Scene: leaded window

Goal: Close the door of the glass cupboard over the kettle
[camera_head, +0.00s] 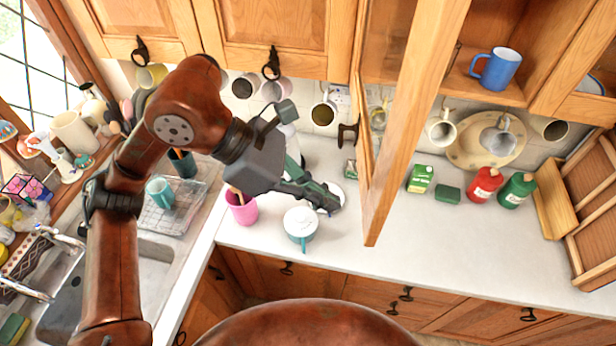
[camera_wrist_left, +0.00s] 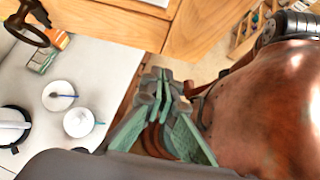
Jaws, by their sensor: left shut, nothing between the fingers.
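The glass cupboard door (camera_head: 412,125) stands open, its wooden frame jutting out over the counter. A dark handle (camera_head: 347,133) shows at its left side. In the left wrist view a wooden panel (camera_wrist_left: 210,25), probably this door, is beyond the fingers, with a dark handle (camera_wrist_left: 28,22) at the upper left. My left gripper (camera_head: 328,200) is shut and empty, above the counter and left of the door, apart from it in the head view. It also shows in the left wrist view (camera_wrist_left: 160,85). The kettle is mostly hidden behind the gripper. My right gripper is out of view.
A blue mug (camera_head: 497,68) stands in the open cupboard. Hanging mugs (camera_head: 442,128) line the wall below. Red (camera_head: 485,185) and green (camera_head: 517,190) canisters stand right of the door. The front right counter is clear.

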